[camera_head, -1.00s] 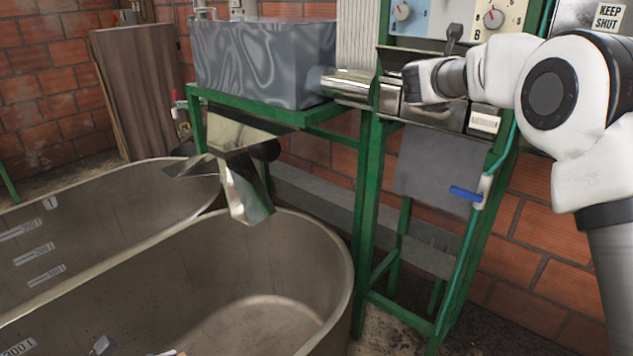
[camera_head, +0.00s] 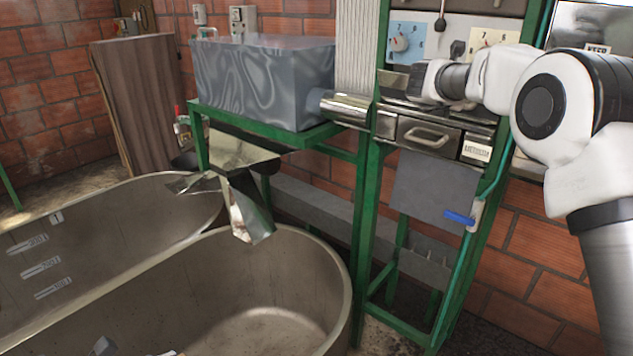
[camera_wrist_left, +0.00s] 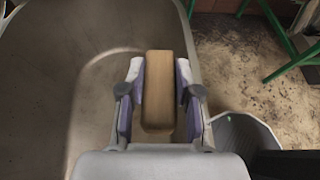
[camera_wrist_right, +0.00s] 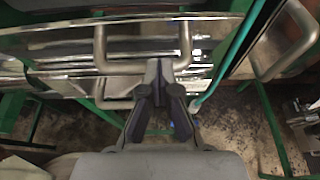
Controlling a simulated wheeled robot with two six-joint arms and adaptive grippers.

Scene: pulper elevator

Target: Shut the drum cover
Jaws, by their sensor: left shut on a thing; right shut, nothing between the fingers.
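A steel cover-like front with a bar handle (camera_head: 428,137) is set in the green frame, beside a short steel cylinder (camera_head: 346,108). I cannot tell for sure whether this is the drum cover or if it is fully closed. My right gripper (camera_head: 422,82) is shut and empty, above the handle in the head view. In the right wrist view its closed tips (camera_wrist_right: 160,72) overlap a chrome bar handle (camera_wrist_right: 143,66); contact is unclear. My left gripper (camera_wrist_left: 158,92) is shut on a brown block (camera_wrist_left: 158,88), above a steel tub.
Two large steel tubs (camera_head: 345,290) fill the lower left. A grey box (camera_head: 265,82) on a green stand and a metal chute (camera_head: 245,205) stand behind them. Control dials (camera_head: 400,43) are above the steel front. A blue-handled valve (camera_head: 459,217) is below right.

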